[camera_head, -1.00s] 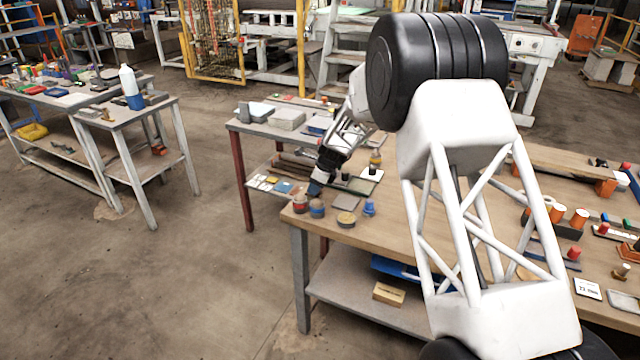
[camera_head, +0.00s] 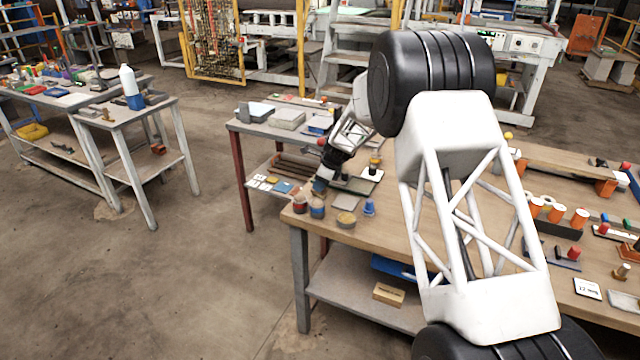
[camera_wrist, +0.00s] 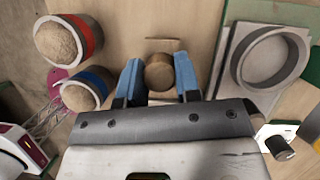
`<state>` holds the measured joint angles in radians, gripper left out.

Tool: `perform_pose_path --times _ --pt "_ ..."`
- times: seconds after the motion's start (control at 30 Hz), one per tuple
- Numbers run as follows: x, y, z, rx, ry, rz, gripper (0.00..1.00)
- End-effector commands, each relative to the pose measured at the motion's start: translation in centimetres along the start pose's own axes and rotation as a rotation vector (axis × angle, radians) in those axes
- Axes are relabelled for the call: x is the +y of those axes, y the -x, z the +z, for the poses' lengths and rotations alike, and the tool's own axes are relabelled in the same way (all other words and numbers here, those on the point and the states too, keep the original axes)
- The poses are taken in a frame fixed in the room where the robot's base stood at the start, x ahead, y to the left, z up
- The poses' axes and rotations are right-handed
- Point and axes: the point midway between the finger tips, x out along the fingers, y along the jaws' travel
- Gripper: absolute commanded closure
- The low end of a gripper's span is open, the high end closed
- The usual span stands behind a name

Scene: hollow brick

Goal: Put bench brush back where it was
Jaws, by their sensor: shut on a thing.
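My gripper (camera_wrist: 157,80) shows in the wrist view with its two blue fingers closed on the sides of a round, brown, wooden-looking piece (camera_wrist: 158,72). I take this to be the bench brush's handle, seen end-on; the rest of it is largely hidden. A pale tan edge shows just beyond it, and I cannot tell whether it belongs to the brush or the bench. In the head view my gripper (camera_head: 321,184) is low over the left end of the wooden bench (camera_head: 400,220). The brush cannot be made out there, nor whether it touches the bench.
A red-banded pot (camera_wrist: 70,38) and a blue-banded pot (camera_wrist: 85,90) stand close on the left in the wrist view. A grey plate with a round ring (camera_wrist: 270,62) lies to the right. A small blue item (camera_head: 369,207) stands near the bench's front edge.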

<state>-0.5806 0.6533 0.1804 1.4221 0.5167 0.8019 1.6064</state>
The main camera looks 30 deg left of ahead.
Motion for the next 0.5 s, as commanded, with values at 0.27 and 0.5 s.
perform_pose_path --times 0.27,0.5 --pt "0.01 -0.22 -0.1 0.0 0.0 0.0 0.95" --pt "0.02 -0.27 -0.12 0.0 0.0 0.0 0.44"
